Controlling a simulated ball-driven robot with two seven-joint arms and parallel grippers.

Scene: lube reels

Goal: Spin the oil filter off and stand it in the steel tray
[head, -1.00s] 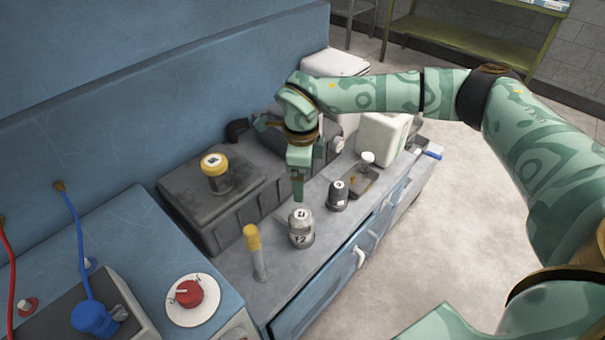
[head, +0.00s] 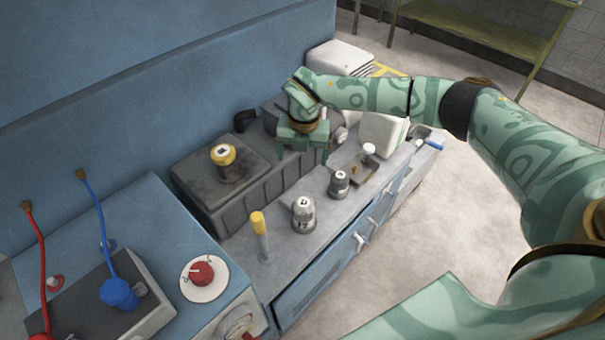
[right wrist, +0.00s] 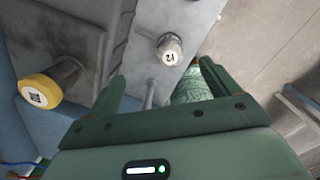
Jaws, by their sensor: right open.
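A yellow-capped cylinder (head: 224,158) with a square label stands upright on the dark block; I take it as the oil filter, though no name is readable. It also shows in the right wrist view (right wrist: 45,90) at the left. My right gripper (head: 302,154) is open and empty, to the right of this cylinder, over the block's right end. Its spread fingers also show in the right wrist view (right wrist: 162,86). My left gripper is out of view.
A grey canister (head: 303,215) marked 12 and a dark canister (head: 339,185) stand on the bench. A yellow-topped upright rod (head: 261,236) stands near the bench's left end. A red knob (head: 201,273) and blue hose fitting (head: 118,293) are at lower left.

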